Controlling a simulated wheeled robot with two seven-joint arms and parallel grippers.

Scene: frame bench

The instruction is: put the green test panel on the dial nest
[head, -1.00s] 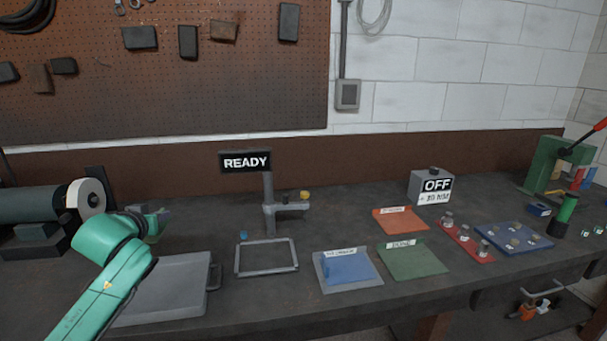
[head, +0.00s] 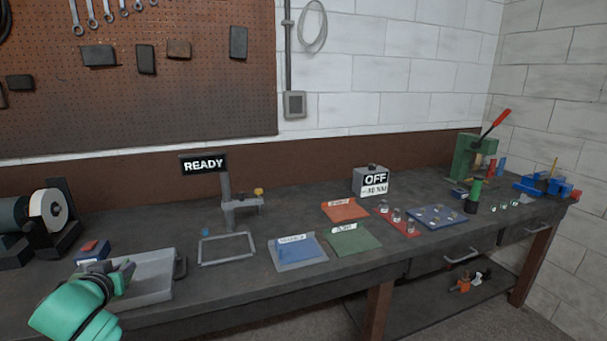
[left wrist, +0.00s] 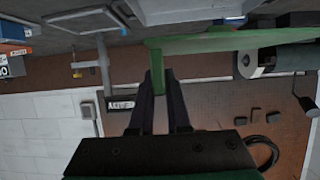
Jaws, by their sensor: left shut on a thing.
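My left gripper (head: 124,276) is low in the head view, in front of the grey tray. In the left wrist view the two dark fingers (left wrist: 160,88) are shut on the green test panel (left wrist: 235,43). The panel appears nearly edge-on and reaches to the right beyond the fingers. The dial nest, an empty-looking rectangular metal frame (head: 228,261), lies on the bench right of the gripper, below the dial stand (head: 227,200) with the READY sign (head: 204,164). My right gripper is not in view.
The grey tray (head: 150,292) with a handle lies left of the frame. A grinder (head: 48,210) stands at the left. The grey OFF box (head: 371,182) stands behind the mats.

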